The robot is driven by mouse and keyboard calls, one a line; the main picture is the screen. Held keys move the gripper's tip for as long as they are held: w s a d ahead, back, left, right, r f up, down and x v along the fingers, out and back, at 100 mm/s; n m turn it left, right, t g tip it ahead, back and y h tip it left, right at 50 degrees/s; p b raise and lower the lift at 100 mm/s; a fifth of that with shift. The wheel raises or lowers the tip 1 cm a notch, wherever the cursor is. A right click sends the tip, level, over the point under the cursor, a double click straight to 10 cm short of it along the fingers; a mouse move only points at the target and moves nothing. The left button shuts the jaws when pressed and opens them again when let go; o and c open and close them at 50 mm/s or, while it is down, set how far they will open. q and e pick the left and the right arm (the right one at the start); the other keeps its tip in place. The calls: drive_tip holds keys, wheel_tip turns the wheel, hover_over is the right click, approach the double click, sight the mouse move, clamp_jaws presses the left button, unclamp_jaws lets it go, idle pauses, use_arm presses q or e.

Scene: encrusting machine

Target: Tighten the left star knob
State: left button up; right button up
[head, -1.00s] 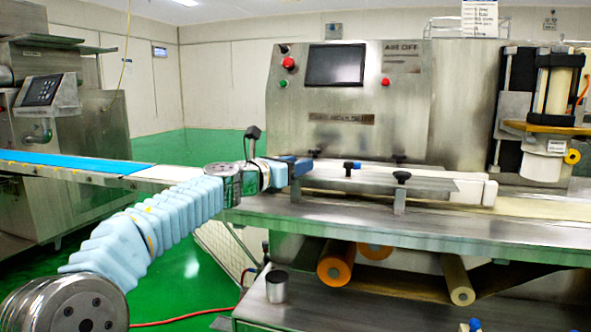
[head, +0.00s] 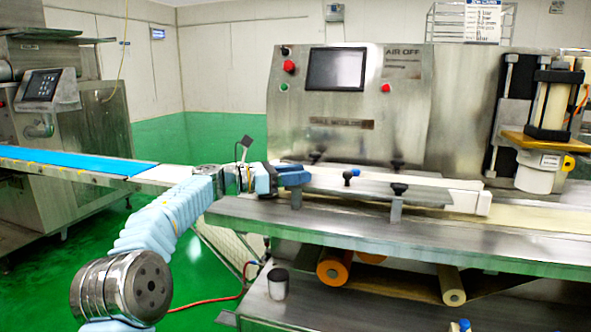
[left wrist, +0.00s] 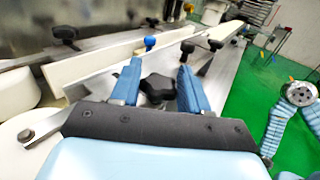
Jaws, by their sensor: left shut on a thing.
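A black star knob (left wrist: 158,88) sits between the blue fingers of my left gripper (left wrist: 158,76) in the left wrist view. The fingers are shut on it, one on each side. In the head view my left gripper (head: 297,176) is at the left end of the machine's guide rails, above a metal post (head: 296,198). The gripped knob is hidden there by the fingers. Another black star knob (head: 398,188) stands to the right on the same front rail, apart from the gripper. My right gripper is not in view.
A white guide rail (head: 440,193) runs along the steel table (head: 420,230). The control panel with a dark screen (head: 336,69) rises behind. A blue conveyor (head: 70,163) lies left.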

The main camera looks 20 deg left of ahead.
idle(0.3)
use_arm(q)
drive_tip(key=o, duration=1)
drive_tip(key=shift+c, duration=0.2)
drive_tip(key=b+v, duration=0.1)
drive_tip(key=v, duration=1.2)
drive_tip(key=shift+s+a+b, duration=0.15)
drive_tip(key=shift+a+b, duration=0.2)
drive_tip(key=shift+b, duration=0.05)
drive_tip(key=shift+f, duration=0.1)
